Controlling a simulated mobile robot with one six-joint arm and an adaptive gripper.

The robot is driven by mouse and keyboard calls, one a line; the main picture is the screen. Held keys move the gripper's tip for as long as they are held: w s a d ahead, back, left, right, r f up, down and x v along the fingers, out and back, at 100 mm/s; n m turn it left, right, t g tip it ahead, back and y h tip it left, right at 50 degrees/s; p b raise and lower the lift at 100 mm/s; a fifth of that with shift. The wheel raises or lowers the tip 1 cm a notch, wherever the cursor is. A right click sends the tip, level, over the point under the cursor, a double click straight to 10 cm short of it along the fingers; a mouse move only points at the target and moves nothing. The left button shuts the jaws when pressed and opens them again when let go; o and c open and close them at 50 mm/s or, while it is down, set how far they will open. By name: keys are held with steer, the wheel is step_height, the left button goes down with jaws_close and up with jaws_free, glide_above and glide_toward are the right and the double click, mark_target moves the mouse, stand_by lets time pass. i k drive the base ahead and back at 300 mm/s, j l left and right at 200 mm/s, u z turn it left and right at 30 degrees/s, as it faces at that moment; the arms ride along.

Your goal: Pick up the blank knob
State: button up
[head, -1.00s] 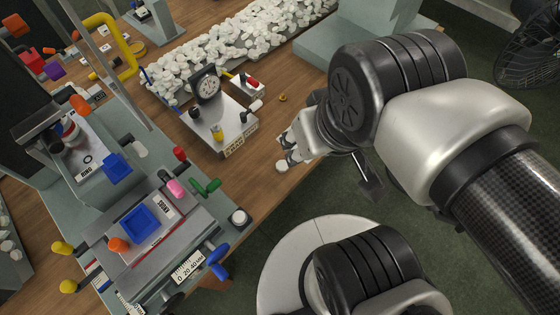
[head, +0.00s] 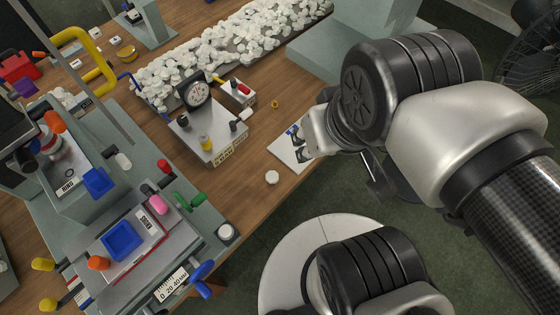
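A plain white round knob (head: 272,177) lies on the wooden table near its front edge, apart from my gripper. Its top shows no mark that I can make out. My gripper (head: 297,143) is up and to the right of it in the head view, above a white flat sheet or plate (head: 283,152). Its dark fingertips look spread, with nothing visible between them; the arm hides part of the gripper. Another white round piece (head: 226,232) sits at the corner of the grey printing machine (head: 180,205).
A metal gauge stand with a dial (head: 197,94) stands left of the knob. Many white pieces (head: 215,50) fill a long tray behind. A small brass ring (head: 275,104) lies on the table. The wood around the knob is clear.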

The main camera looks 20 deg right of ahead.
mark_target(271, 177)
steer(key=i+l+u, duration=0.15)
steer(key=l, duration=0.25)
steer(key=i+l+u, duration=0.1)
steer(key=l, duration=0.3)
steer(key=i+l+u, duration=0.15)
steer(key=l, duration=0.3)
steer(key=i+l+u, duration=0.15)
steer(key=l, duration=0.3)
steer(key=u, duration=1.65)
